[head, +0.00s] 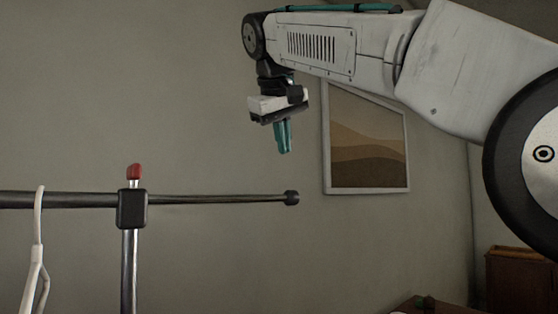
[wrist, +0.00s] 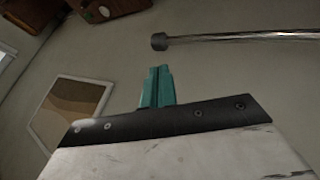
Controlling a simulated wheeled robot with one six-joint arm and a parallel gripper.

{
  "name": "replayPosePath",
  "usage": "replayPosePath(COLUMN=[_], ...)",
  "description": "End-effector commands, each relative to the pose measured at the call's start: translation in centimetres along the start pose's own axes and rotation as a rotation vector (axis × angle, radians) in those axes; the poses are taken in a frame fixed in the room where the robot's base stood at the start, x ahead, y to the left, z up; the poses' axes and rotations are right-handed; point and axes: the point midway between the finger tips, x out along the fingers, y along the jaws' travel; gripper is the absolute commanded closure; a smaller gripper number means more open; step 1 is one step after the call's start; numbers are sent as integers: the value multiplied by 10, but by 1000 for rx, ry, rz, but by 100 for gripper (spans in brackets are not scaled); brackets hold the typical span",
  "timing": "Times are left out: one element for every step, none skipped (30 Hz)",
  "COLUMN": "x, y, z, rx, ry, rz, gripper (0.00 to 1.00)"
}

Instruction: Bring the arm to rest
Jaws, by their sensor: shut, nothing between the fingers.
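My gripper (head: 284,148) hangs from the raised arm in the upper middle of the head view, with its teal fingers pointing down. The fingers are together and hold nothing. In the wrist view my gripper (wrist: 160,72) also shows shut, with bare wall behind its tips. It is above the level of the rail's end, apart from the rail in the head view.
A dark rail (head: 225,198) with a capped end runs across the left, on a post with a red-topped clamp (head: 133,205). A white hanger (head: 38,255) hangs on it. A framed picture (head: 366,150) is on the wall. A wooden cabinet (head: 520,280) stands lower right.

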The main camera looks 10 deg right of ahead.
Motion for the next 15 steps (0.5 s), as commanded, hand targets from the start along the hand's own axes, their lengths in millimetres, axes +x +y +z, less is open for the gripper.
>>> replayPosePath(x=[-2,-4,-5,-5,-6,-6,-3,2,12,21,30,42,52,62,75], y=[0,0,0,0,0,-1,-4,-8,-16,-22,-30,-40,-45,-51,-57], z=[-1,-1,-1,-1,-2,-4,-6,-6,-6,-5,-2,5,12,22,36], rx=[0,0,0,0,1,3,2,-3,-13,-21,-32,-43,-49,-53,-55], ry=[0,0,0,0,3,13,18,14,6,-5,-17,-33,-47,-62,-84], rz=[0,0,0,-1,0,-3,-10,-16,-27,-37,-49,-69,-82,-98,-118], gripper=[100,100,100,100,100,100,100,100,100,100,100,100,100,100,100])
